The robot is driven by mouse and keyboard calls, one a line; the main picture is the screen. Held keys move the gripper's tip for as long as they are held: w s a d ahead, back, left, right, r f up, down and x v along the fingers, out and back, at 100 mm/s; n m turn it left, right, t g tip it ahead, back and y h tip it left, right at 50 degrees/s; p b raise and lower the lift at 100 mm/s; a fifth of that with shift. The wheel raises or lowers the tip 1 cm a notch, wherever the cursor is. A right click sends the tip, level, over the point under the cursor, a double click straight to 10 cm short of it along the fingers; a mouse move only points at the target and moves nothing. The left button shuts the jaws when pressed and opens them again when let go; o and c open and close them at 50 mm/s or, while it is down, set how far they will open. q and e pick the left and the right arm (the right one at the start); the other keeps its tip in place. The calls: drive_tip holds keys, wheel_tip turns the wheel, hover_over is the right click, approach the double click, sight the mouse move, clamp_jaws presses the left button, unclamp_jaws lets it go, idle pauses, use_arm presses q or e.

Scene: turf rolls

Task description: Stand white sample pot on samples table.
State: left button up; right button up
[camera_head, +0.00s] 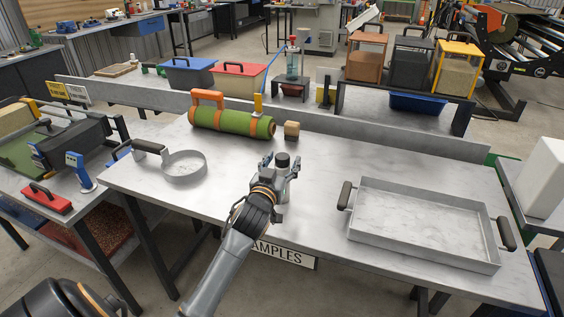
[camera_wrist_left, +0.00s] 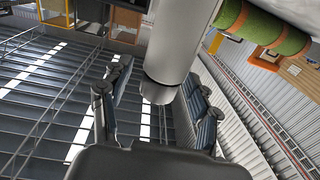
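The white sample pot (camera_head: 283,172) is upright with a dark lid, above or on the front middle of the samples table (camera_head: 240,205); its base is hidden by my gripper, so I cannot tell if it touches the top. In the left wrist view the pot (camera_wrist_left: 185,35) shows as a pale cylinder with a grey end. My left gripper (camera_head: 279,172) is around the pot, one finger on each side. In the wrist view its fingers (camera_wrist_left: 157,75) are spread, with a visible gap on the left side. My right gripper is out of view.
A large grey tray (camera_head: 370,238) takes up the table's right side. A round metal pan (camera_head: 184,180) is at left. A SAMPLES sign (camera_head: 285,253) hangs at the front edge.

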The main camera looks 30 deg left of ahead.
use_arm(q)
drive_tip(key=b+v, duration=0.1)
drive_tip(key=v, duration=1.1)
drive_tip(key=shift+r, duration=0.1)
